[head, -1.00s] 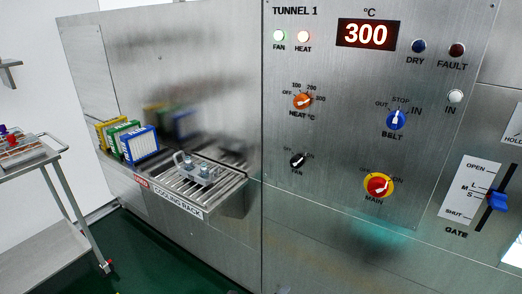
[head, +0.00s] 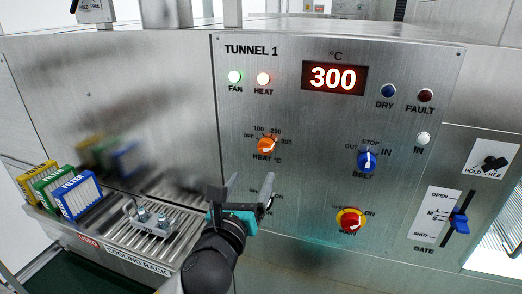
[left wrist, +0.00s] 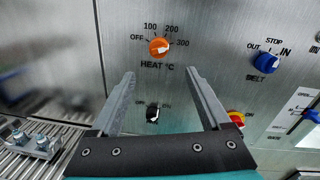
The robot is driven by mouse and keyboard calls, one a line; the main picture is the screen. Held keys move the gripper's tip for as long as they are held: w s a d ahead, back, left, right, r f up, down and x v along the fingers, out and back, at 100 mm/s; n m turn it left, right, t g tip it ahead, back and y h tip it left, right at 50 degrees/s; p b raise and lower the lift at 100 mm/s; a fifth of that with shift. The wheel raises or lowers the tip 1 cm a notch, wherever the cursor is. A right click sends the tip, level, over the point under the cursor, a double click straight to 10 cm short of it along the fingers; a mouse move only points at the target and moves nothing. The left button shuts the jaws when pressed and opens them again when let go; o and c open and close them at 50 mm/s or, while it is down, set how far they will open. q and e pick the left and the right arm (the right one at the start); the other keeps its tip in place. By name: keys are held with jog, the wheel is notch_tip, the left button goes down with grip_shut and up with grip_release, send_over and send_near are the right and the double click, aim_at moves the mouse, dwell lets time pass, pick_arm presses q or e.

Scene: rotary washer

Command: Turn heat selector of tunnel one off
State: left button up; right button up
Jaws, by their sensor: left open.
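The orange heat selector knob (head: 266,146) of tunnel one sits on the steel panel, under the fan and heat lamps. It also shows in the left wrist view (left wrist: 159,47), where its white mark points right, toward 300. My right gripper is not in view.
The black fan knob (left wrist: 152,113) shows between my fingers in the wrist view. The blue belt knob (head: 367,161), red main switch (head: 351,220) and gate lever (head: 459,222) lie to the right. A cooling rack (head: 120,232) juts out at lower left, with filter boxes (head: 59,190).

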aim_at(264, 152)
pick_arm(q)
jog(key=x, duration=1.2)
jog(key=shift+w+a, duration=0.1)
jog(key=shift+w, duration=0.15)
jog(key=shift+c, duration=0.3)
grip_shut()
